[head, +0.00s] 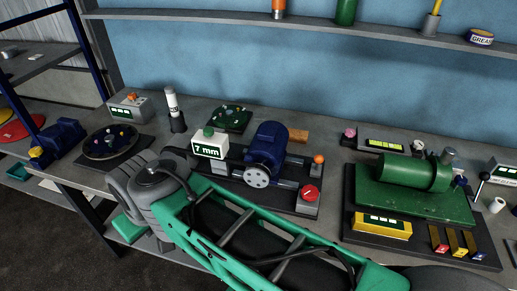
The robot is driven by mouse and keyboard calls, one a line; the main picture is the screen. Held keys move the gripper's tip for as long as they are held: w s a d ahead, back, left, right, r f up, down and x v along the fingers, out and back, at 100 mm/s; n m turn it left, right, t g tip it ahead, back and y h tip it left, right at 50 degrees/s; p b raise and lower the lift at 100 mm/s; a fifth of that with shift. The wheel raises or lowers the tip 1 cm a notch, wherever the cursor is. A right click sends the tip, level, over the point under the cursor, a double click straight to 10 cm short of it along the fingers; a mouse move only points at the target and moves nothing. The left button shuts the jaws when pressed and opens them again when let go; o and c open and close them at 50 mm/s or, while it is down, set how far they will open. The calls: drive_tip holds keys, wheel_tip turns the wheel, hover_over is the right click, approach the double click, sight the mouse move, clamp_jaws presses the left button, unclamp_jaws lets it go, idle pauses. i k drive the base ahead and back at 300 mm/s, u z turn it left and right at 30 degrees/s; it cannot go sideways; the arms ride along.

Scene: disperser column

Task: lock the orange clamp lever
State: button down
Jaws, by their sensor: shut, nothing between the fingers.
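An orange ball knob (318,159), which looks like the end of the clamp lever, shows at the right end of the blue motor unit in the middle of the bench. Its arm is too small to make out, so I cannot tell its lever position. The blue motor (266,145) lies on a dark base with rails and a grey pulley wheel (257,177). A display reading "7 mm" (208,149) stands to its left. My gripper is not in view; my green and grey arm crosses the front of the bench and hides part of the base's near side.
A red dial (309,193) sits on the base's near right corner. A green machine (413,187) with a yellow display box (382,225) stands to the right. A white-capped bottle (173,107) and a green plate (230,118) are behind. A shelf (400,39) runs above.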

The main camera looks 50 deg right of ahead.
sight(319, 159)
drive_tip(key=z, duration=2.8)
drive_tip(key=k, duration=1.05)
drive_tip(key=u, duration=1)
drive_tip(key=i, duration=1)
drive_tip(key=u, duration=0.05)
